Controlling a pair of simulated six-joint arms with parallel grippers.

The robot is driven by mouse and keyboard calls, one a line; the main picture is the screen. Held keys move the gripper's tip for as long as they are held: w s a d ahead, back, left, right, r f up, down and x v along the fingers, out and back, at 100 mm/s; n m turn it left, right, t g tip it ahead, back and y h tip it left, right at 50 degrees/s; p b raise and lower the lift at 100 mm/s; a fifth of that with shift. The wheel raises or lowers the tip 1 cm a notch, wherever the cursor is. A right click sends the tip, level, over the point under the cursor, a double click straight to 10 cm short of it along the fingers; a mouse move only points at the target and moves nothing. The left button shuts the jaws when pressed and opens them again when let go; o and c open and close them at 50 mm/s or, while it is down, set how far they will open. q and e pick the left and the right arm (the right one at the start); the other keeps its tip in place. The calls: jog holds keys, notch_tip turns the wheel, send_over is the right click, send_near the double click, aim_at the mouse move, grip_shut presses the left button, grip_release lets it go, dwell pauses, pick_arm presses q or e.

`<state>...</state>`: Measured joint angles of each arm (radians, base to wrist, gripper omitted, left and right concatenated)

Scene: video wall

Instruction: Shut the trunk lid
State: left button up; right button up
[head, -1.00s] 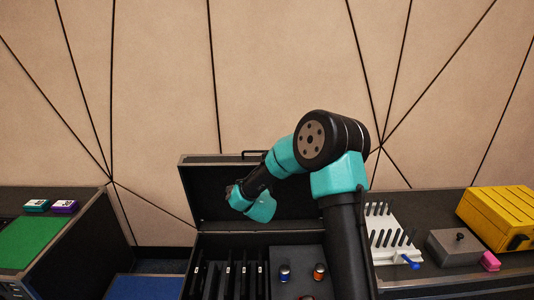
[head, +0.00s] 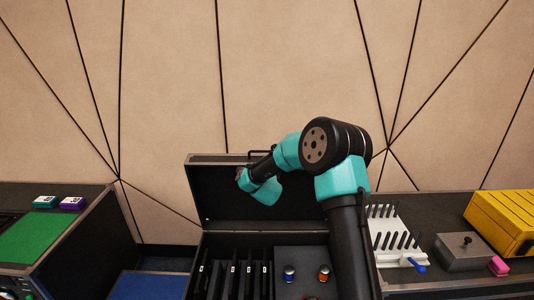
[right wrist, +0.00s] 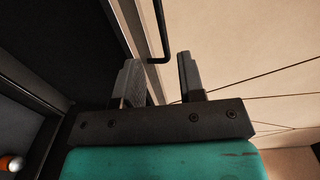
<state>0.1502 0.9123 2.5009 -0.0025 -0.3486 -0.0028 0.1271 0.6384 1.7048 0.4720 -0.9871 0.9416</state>
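The trunk (head: 203,262) is a black case at the lower middle of the head view. Its lid (head: 215,200) stands open, upright at the back, with a black handle (head: 262,153) on its top edge. My right arm reaches over the case, and my right gripper (head: 241,178) is in front of the lid's upper part, its fingers mostly hidden there. In the right wrist view the gripper (right wrist: 158,72) is open and empty, with the lid's edge trim (right wrist: 148,25) showing between its fingers. I cannot tell if it touches the lid. My left gripper is not in view.
The trunk holds dark upright slabs (head: 232,278) and a panel with small capped bottles (head: 289,273). A yellow box (head: 503,217), grey box (head: 462,252) and white rack (head: 392,238) stand right. A bench with a green mat (head: 38,237) is left.

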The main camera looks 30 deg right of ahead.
jog(key=x, duration=1.1)
jog(key=shift+w+d, duration=0.2)
jog(key=shift+w, duration=0.15)
jog(key=shift+c, duration=0.5)
grip_shut()
